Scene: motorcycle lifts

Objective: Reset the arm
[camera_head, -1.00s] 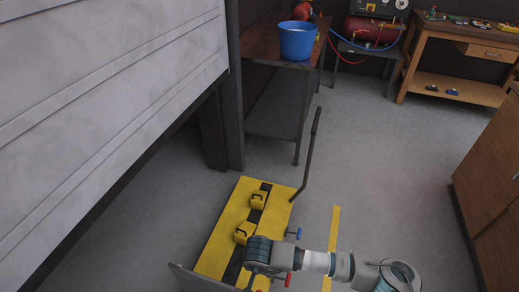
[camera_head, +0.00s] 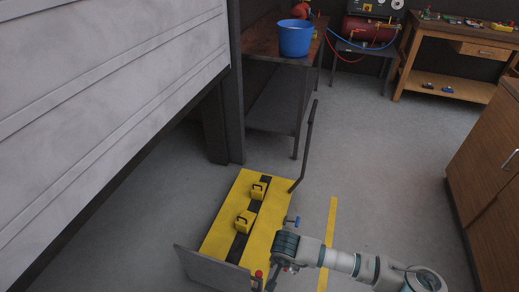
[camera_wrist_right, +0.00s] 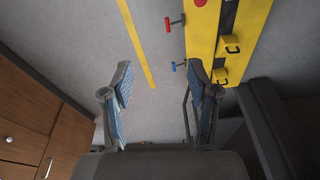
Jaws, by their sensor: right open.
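My right arm (camera_head: 350,262) comes in from the lower right in the head view and ends beside the right edge of the yellow lift (camera_head: 222,232). My right gripper (camera_wrist_right: 158,90) is open and empty in the wrist view, with its two padded fingers apart over bare floor. A blue-handled valve (camera_head: 294,221) and a red-handled valve (camera_head: 259,275) stick out from the lift's side. A dark lever (camera_head: 306,145) stands at its far right corner. My left gripper is not in view.
Wooden cabinets (camera_head: 490,160) stand at the right. A blue bucket (camera_head: 295,40) is on a bench at the back, near a red compressor (camera_head: 367,29). A large pale panel (camera_head: 110,90) fills the left. A grey plate (camera_head: 212,270) stands at the lift's near end. The middle floor is clear.

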